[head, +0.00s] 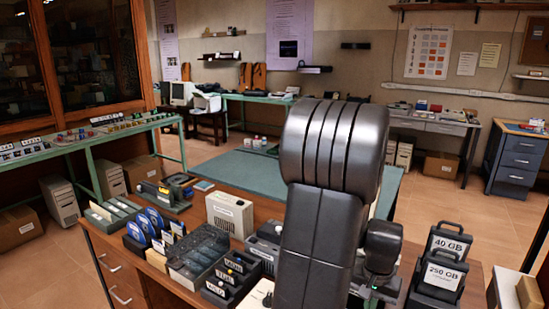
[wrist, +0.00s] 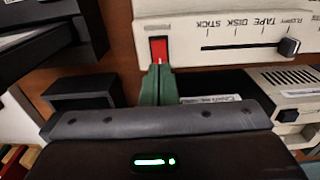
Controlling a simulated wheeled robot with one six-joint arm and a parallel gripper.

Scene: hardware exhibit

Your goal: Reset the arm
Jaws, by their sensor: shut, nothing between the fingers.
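My arm (head: 322,190) stands dark and large in the middle of the head view and hides part of the desk behind it. My gripper (wrist: 158,75) shows in the wrist view, its green fingers closed together with nothing between them. The fingertips are right at the lower part of a red switch (wrist: 158,48) on a cream panel (wrist: 190,28); I cannot tell whether they touch it. The panel has a slider knob (wrist: 289,46) and the words STICK, DISK, TAPE and FLOPPY. The fingers are not clearly seen in the head view.
A cream device with a vented top (wrist: 290,80) sits right of the fingers. A green bench (head: 85,150) stands left, with open floor beyond.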

